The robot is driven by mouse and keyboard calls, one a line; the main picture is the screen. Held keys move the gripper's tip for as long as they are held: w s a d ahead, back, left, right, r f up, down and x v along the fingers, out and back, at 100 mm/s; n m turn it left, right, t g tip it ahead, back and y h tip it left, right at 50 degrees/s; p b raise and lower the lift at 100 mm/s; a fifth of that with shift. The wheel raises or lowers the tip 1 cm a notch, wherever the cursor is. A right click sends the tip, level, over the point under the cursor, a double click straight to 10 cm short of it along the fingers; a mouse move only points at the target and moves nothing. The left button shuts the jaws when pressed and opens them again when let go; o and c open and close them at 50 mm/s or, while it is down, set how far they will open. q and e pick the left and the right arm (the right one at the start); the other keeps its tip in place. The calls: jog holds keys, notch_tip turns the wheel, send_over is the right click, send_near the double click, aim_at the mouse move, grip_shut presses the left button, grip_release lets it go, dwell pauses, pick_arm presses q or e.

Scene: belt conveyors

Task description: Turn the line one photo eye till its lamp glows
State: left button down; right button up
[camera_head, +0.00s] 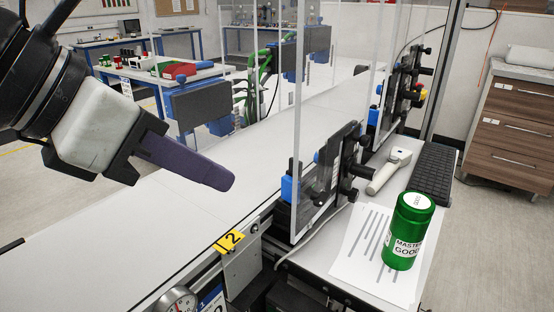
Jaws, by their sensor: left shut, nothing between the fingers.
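My left gripper (219,181) comes in from the upper left and hangs above the pale belt (130,222). Its dark fingers are together and empty, pointing right and slightly down. A blue block (290,189) sits at the near edge of the clear guard, beside a black bracket with knobs (344,165). It is right of my fingertips and apart from them. I cannot tell whether this block is a photo eye. No glowing lamp is clear to me. A yellow tag (229,241) reading 2 is on the belt's near side. My right gripper is out of view.
A green can (408,232) stands on a printed sheet (352,246) on the right side table. A handheld scanner (390,171) and a black keyboard (436,171) lie behind it. Clear guard panels (313,100) rise beside the belt. A round gauge (177,301) is below.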

pick_arm(q)
jog(key=p, duration=0.2)
send_near(284, 181)
jog(key=w+d+f, duration=0.1)
jog(key=d+f, duration=0.3)
jog(key=shift+w+f, duration=0.2)
jog(key=shift+f, duration=0.05)
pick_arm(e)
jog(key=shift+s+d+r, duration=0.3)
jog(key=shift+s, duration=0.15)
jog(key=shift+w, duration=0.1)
pick_arm(q)
jog(key=d+b, duration=0.1)
jog(key=b, duration=0.2)
jog(key=shift+w+f, duration=0.15)
jog(key=shift+f, duration=0.15)
jog(key=shift+d+r+b, duration=0.1)
jog(key=shift+r+b, duration=0.05)
jog(key=shift+b, duration=0.75)
jog(key=shift+r, duration=0.15)
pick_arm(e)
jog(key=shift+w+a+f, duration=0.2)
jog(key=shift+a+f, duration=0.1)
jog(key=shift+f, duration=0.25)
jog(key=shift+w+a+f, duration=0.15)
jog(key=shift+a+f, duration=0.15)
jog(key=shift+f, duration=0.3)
